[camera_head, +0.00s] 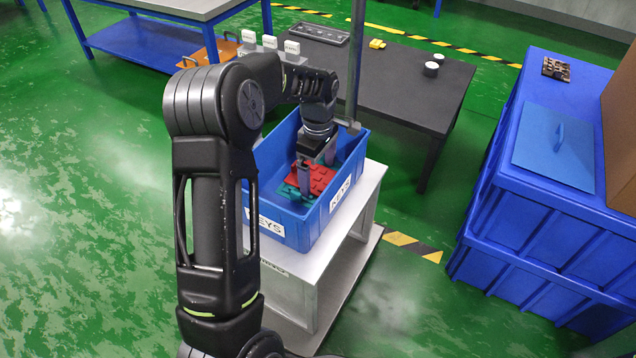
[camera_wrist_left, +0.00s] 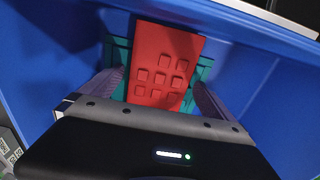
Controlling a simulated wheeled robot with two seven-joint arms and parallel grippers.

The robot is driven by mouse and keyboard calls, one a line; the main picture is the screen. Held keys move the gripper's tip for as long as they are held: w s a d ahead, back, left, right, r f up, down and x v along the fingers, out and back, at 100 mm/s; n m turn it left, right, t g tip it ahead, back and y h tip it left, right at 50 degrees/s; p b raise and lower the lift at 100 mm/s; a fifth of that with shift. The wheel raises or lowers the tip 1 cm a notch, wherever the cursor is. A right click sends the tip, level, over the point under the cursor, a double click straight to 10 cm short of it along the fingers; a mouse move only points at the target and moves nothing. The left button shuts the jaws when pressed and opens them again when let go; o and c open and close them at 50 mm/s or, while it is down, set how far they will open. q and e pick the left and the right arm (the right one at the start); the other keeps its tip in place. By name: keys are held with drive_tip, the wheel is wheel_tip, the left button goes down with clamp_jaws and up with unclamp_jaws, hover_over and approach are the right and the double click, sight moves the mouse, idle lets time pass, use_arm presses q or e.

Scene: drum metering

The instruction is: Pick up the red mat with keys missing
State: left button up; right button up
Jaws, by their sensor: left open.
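The red mat (camera_head: 318,178) lies in the blue bin labelled KEYS (camera_head: 297,235), on top of a teal mat (camera_head: 292,190). In the left wrist view the red mat (camera_wrist_left: 165,65) shows several raised square keys with gaps in the pattern, and the teal mat (camera_wrist_left: 116,50) sticks out on both sides. My left gripper (camera_head: 320,178) reaches down into the bin, open, with a finger on each side of the red mat; these fingers also show in the left wrist view (camera_wrist_left: 158,85). I cannot tell whether they touch it. My right gripper is not in view.
The blue bin walls stand close around the left gripper. The bin rests on a light grey stand (camera_head: 365,200). Behind is a dark table (camera_head: 405,90) with a tray and small items. Large blue crates (camera_head: 545,215) stand at the right.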

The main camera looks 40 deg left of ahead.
sight(318, 178)
use_arm(q)
drive_tip(key=shift+f, duration=0.15)
drive_tip(key=shift+c, duration=0.2)
idle(0.3)
drive_tip(key=c, duration=1.3)
drive_tip(key=shift+o, duration=0.2)
wheel_tip(318, 178, up, 18)
drive_tip(key=p, duration=0.6)
